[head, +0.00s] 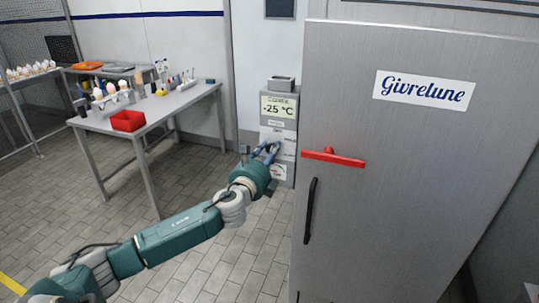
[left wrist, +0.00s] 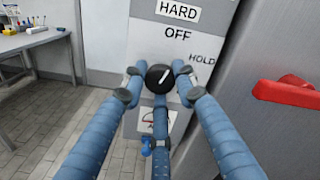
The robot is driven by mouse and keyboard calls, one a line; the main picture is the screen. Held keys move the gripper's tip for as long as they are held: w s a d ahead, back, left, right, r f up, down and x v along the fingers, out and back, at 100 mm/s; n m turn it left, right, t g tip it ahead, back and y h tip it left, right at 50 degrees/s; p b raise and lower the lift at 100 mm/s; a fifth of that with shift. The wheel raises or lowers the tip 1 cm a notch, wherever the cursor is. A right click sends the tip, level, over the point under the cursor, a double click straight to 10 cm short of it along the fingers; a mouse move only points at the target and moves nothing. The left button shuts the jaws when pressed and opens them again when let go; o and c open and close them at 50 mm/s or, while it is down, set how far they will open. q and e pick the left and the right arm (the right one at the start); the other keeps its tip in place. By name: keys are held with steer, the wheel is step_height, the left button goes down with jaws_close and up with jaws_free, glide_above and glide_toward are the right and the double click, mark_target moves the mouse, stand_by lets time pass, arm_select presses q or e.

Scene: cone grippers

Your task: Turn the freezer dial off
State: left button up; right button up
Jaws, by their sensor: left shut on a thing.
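The freezer dial (left wrist: 160,78) is a round black knob with a white pointer line, on a grey control box (head: 279,100) left of the freezer door. In the left wrist view the line slants up and slightly right, between the OFF label (left wrist: 178,34) and the HOLD label (left wrist: 203,58). My left gripper (left wrist: 158,80) has its blue fingers around the dial, shut on it. It also shows in the head view (head: 268,151), where it mostly hides the dial. My right gripper is not in view.
The freezer door (head: 420,200) stands right of the box, with a red lever (head: 334,158) sticking out and a black handle (head: 310,210). A metal table (head: 165,108) with a red bin (head: 128,121) is at the left. The tiled floor between is clear.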

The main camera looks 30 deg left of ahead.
arm_select(q)
steer(key=shift+d+f+n+b, duration=0.15)
steer(key=shift+f+n+b, duration=0.1)
steer(key=shift+n, duration=0.55)
steer(key=shift+d+f+n+b, duration=0.1)
steer(key=shift+f+n, duration=0.15)
steer(key=shift+n, duration=0.55)
steer(key=o, duration=0.9)
steer(key=shift+o, duration=1.3)
steer(key=shift+r, duration=0.3)
steer(key=v, duration=1.2)
steer(key=shift+a+n, duration=0.1)
steer(key=shift+n, duration=0.2)
steer(key=shift+c, duration=0.2)
